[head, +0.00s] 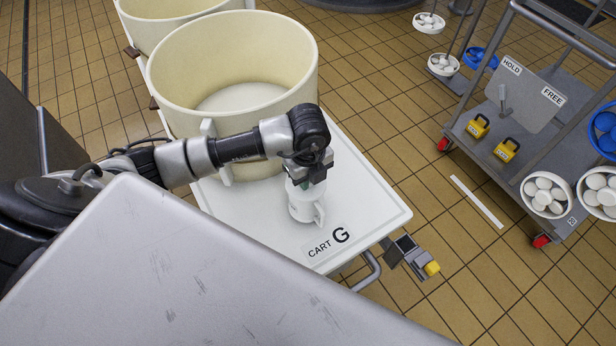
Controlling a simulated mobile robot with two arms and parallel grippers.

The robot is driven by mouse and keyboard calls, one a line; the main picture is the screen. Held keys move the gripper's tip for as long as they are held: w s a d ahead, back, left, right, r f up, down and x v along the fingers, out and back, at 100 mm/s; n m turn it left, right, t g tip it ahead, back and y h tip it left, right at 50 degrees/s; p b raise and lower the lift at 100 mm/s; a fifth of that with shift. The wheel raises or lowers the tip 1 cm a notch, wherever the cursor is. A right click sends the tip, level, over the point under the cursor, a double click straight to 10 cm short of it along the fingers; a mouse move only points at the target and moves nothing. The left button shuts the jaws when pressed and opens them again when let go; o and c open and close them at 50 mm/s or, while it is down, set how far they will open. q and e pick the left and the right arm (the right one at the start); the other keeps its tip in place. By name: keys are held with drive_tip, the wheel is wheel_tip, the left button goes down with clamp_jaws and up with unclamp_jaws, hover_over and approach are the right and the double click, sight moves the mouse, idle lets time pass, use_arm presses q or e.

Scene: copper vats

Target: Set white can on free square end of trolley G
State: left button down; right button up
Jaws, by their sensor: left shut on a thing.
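Trolley G (375,213) has a white top with a label reading CART G at its near right end. My left gripper (307,180) points down over this end and is shut on the white can (304,209), gripping its upper part. The can is upright, with a small handle on its right side. It is at or just above the trolley top, behind the label; I cannot tell whether its base touches. The gripper partly hides the can's top. My right gripper is not in view.
A large cream tub (240,65) stands on the trolley just behind the can, with another tub (165,22) beyond. A grey fitting with a yellow tip (431,268) is beside the trolley's end. A grey rack (520,95) with tubs of white pieces stands at right across tiled floor.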

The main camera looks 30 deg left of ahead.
use_arm(q)
drive_tip(key=shift+f, duration=0.4)
drive_tip(key=c, duration=1.1)
unclamp_jaws()
wheel_tip(320, 180, up, 12)
drive_tip(key=shift+r+p, duration=0.1)
drive_tip(key=shift+p, duration=0.2)
